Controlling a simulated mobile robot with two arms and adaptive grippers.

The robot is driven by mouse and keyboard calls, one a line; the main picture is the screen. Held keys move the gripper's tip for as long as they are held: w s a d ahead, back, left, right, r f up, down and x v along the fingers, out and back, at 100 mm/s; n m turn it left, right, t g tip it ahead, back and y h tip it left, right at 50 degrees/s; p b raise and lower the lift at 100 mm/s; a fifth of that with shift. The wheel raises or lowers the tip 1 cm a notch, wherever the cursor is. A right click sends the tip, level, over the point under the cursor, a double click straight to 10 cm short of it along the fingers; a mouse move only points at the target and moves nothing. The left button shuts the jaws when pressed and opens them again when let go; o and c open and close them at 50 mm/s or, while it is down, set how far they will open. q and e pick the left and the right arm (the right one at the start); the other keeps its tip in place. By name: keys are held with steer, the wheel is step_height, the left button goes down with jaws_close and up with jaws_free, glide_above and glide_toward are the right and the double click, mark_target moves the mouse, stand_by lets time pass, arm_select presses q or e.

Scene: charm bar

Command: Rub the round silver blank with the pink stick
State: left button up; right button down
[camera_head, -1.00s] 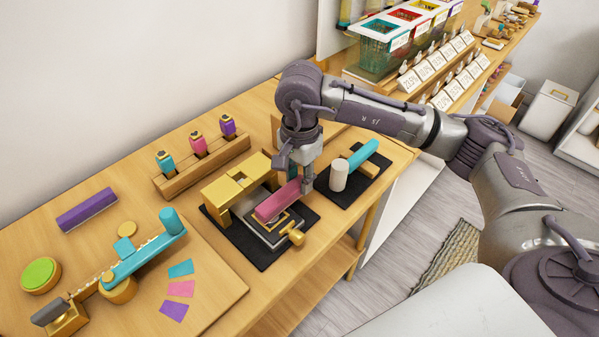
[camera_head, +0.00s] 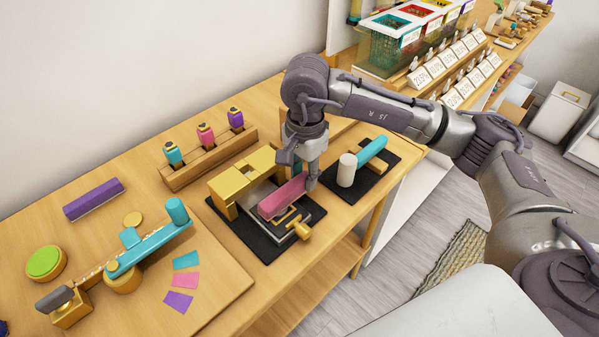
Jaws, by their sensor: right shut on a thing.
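The pink stick (camera_head: 281,198) is a long pink bar. My right gripper (camera_head: 312,181) is shut on its right end and holds it low, lengthwise over the grey plate (camera_head: 262,226) of the brass fixture (camera_head: 243,182). The round silver blank cannot be made out; the stick and gripper cover part of the plate. I cannot tell whether the stick touches anything under it. My left gripper is out of view.
A brass knob (camera_head: 300,229) sticks out at the fixture's front. A white cylinder (camera_head: 346,170) and teal bar (camera_head: 371,150) stand close on the right. A purple bar (camera_head: 93,199) and teal lever (camera_head: 150,249) are left. A wooden holder (camera_head: 208,165) stands behind.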

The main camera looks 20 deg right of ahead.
steer(key=shift+d, duration=0.25)
steer(key=shift+f, duration=0.1)
steer(key=shift+w+d+b, duration=0.25)
steer(key=shift+d+b, duration=0.1)
steer(key=shift+d, duration=0.2)
steer(key=shift+w+d+b, duration=0.15)
steer(key=shift+d+b, duration=0.2)
steer(key=shift+d, duration=0.15)
steer(key=shift+a, duration=0.2)
